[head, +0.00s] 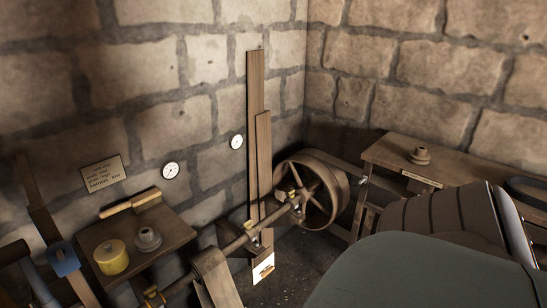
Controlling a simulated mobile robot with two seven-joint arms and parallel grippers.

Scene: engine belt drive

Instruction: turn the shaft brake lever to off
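No lever with a readable brake or off marking shows, and I cannot tell which part is the shaft brake lever. A wooden shaft (238,243) with brass-coloured fittings runs from lower left toward a spoked wheel (336,187) by the corner. Two upright wooden boards (264,165) stand against the left wall behind the shaft. A white card with a small picture (263,268) is at their foot. At far left a dark slanted bar (45,226) rises beside a small blue piece (64,261). Neither of my grippers is in view.
A small wooden table (175,233) at left bears a yellow pot, a grey knobbed piece and a brush-like tool. A wooden bench (392,149) stands at right. A large dark rounded shape and a ribbed drum (432,217) fill the lower right.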

